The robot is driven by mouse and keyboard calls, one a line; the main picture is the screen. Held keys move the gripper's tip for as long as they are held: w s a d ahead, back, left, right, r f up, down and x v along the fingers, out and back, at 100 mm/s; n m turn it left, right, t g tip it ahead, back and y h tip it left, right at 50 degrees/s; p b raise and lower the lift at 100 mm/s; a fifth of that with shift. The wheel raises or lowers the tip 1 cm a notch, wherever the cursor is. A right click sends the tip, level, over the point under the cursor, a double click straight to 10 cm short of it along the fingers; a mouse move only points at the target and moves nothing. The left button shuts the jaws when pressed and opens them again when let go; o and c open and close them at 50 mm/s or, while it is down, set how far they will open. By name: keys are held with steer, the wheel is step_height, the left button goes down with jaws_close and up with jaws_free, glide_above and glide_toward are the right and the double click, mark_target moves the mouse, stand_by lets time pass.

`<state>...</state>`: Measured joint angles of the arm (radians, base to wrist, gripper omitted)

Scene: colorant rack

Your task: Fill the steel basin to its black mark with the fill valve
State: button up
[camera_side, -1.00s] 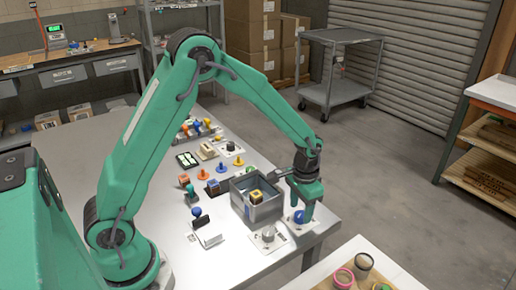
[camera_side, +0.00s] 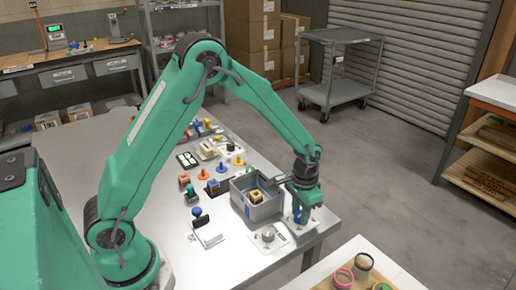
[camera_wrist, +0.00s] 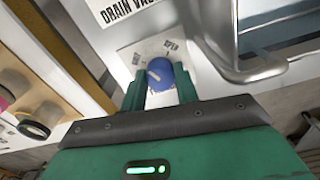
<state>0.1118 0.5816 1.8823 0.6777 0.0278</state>
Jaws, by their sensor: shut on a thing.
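The open-topped steel basin (camera_side: 264,212) stands on the table, with a yellow-and-brown block (camera_side: 256,196) inside it. Its rounded rim shows at the upper right of the wrist view (camera_wrist: 262,70), with a bluish surface inside. I cannot make out the black mark. My gripper (camera_side: 299,218) points down beside the basin's right side. In the wrist view, my gripper (camera_wrist: 160,88) is shut on a blue valve knob (camera_wrist: 160,74) with a pale pointer line. The knob sits on a white plate marked OPEN and, less legibly, SHUT.
A grey knob on a white plate (camera_side: 268,236) is in front of the basin. A label starting "DRAIN VA" (camera_wrist: 130,10) shows above the blue knob in the wrist view. Several coloured knobs and blocks stand left of and behind the basin. The table edge is close by.

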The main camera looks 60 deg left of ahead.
mark_target(300, 214)
steer(key=shift+n, duration=2)
steer(key=o, duration=1)
steer(key=shift+r, duration=0.1)
step_height(300, 214, up, 7)
steer(key=shift+f, duration=0.15)
steer(key=shift+r, duration=0.5)
